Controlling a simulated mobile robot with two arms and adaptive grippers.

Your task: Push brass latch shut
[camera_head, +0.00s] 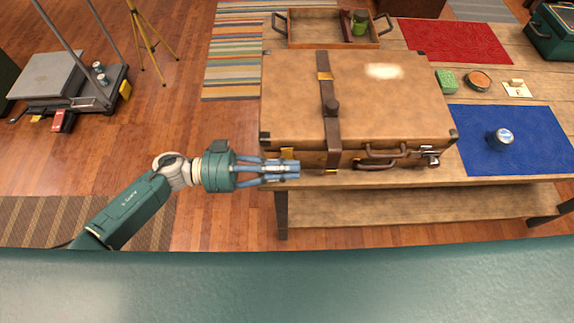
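A brown leather suitcase (290,100) lies closed on the wooden table, its front side facing me. A brass latch (287,153) sits on its front near the left corner, partly hidden behind my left gripper. My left gripper (290,169) has blue fingers that lie close together and look shut, with nothing seen between them. Its tips are just in front of the latch; I cannot tell whether they touch it. A second, silvery latch (430,155) on the right of the front seems to stick out. My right gripper is not in view.
A leather strap (328,95) and a handle (382,151) are on the suitcase. A blue mat (525,155) with a small jar (500,138) lies to the right, and a wooden tray (310,28) stands behind. Floor left of the table is free near my arm.

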